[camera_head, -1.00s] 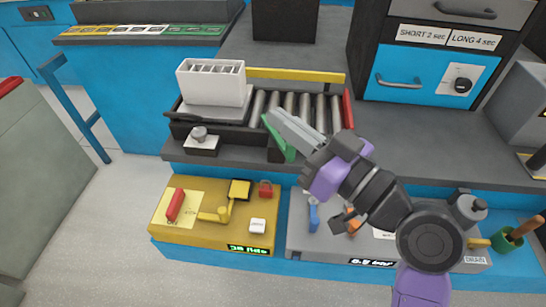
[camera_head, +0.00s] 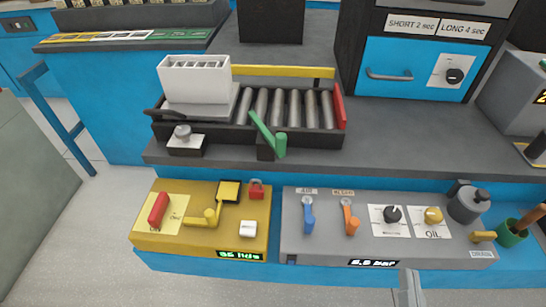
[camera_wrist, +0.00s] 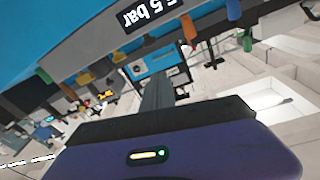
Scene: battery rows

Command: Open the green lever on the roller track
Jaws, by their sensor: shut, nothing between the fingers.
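The green lever (camera_head: 265,134) is at the front edge of the roller track (camera_head: 292,106), on a small dark block. Its flat arm slants from upper left to lower right, where a short green upright knob stands. A white slotted box (camera_head: 196,80) sits on the left end of the rollers. My gripper (camera_head: 409,288) shows only as grey fingers at the bottom edge of the head view, well below and right of the lever, touching nothing there. In the wrist view the fingers (camera_wrist: 158,92) are together and empty. The lever is not clearly seen in the wrist view.
A yellow panel (camera_head: 146,240) with levers and a grey panel (camera_head: 330,247) with knobs lie in front, below the track. A red stop (camera_head: 339,105) closes the track's right end. The dark bench top (camera_head: 410,125) to the right is clear.

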